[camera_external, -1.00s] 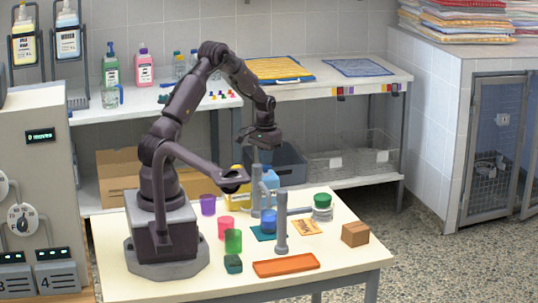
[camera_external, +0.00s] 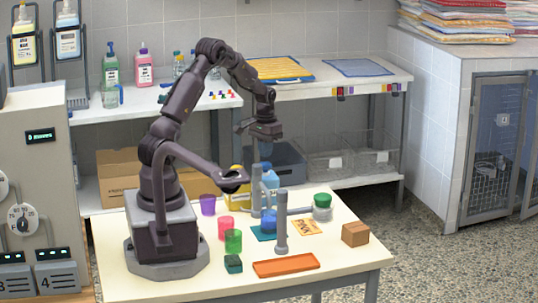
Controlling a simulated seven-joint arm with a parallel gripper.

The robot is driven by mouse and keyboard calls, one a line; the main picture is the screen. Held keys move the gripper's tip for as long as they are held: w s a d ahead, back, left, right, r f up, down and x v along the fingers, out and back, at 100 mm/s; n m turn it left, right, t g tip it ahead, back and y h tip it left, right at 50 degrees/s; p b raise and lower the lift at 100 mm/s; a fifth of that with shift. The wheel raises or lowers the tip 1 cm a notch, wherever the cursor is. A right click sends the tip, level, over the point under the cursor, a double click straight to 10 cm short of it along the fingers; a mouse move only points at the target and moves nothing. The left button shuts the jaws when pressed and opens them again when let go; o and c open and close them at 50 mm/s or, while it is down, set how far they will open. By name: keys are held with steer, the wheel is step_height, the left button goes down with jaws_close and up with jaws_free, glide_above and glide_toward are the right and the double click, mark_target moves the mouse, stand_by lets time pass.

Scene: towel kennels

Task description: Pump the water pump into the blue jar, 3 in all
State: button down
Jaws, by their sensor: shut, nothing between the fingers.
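The blue jar (camera_external: 269,221) stands on a teal mat (camera_external: 262,235) on the cream table. A light blue bottle (camera_external: 270,180) stands behind it, below my gripper. Two grey posts stand near the jar, one behind it (camera_external: 256,188) and one in front to its right (camera_external: 281,232). I cannot tell for certain which of these is the water pump. My gripper (camera_external: 266,152) is shut and empty, pointing down above the bottle and the rear post, apart from them. Its fingertips are small and dark in this view.
Purple (camera_external: 208,205), pink (camera_external: 226,227) and green (camera_external: 233,241) cups stand to the left. A green-topped jar (camera_external: 322,209), a card (camera_external: 306,227) and a brown box (camera_external: 355,234) are to the right.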

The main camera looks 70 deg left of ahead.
mark_target(265, 163)
steer(key=shift+f, duration=1.85)
steer(key=shift+r, duration=1.85)
step_height(265, 163, up, 6)
